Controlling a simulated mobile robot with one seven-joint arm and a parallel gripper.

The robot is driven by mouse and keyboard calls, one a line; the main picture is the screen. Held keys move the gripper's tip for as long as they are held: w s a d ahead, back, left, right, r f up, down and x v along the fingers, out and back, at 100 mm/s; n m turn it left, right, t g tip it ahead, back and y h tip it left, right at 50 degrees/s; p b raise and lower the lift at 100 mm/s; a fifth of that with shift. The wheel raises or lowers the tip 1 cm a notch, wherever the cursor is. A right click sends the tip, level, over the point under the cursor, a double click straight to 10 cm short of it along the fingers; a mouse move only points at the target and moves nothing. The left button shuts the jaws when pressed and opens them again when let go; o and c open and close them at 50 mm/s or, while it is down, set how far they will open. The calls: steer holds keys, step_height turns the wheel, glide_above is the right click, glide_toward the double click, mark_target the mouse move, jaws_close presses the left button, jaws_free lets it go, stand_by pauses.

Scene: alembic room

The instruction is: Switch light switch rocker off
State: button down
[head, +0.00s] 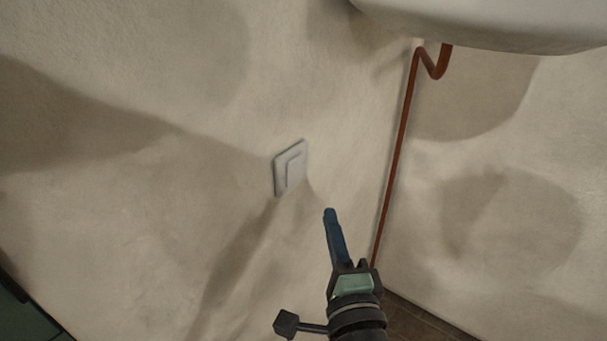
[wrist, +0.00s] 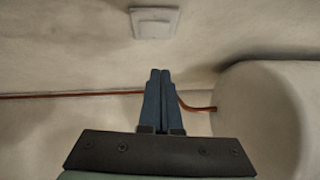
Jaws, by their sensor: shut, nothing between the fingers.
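The light switch (head: 290,168) is a pale plate with a raised rocker, mounted on the wall near the middle of the head view. It also shows at the top of the wrist view (wrist: 154,22). Which way the rocker is tipped is too small to tell. My gripper (head: 330,212) is below and to the right of the switch in the head view, with its blue fingers together and empty. In the wrist view, the fingertips (wrist: 160,72) point toward the switch, with a gap between them and the plate. They do not appear to touch it.
A red-brown pipe (head: 399,140) runs down the wall corner to the right of the switch. A large white rounded body (head: 500,22) hangs at the upper right. A dark green object (head: 22,315) stands at the lower left. The wall around the switch is bare.

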steer(key=p, duration=0.2)
glide_toward(299, 163)
steer(key=w+d, duration=0.2)
steer(key=w, duration=0.2)
steer(key=shift+w+a+r+p, duration=0.2)
steer(key=shift+w+a+p, duration=0.7)
steer(key=shift+a, duration=0.5)
steer(key=shift+w, duration=0.1)
steer(key=shift+r, duration=0.15)
steer(key=shift+w+a+r+p, duration=0.15)
steer(key=shift+a+r+p, duration=0.1)
steer(key=shift+p, duration=0.8)
steer(key=shift+f, duration=0.3)
steer(key=shift+d, duration=0.15)
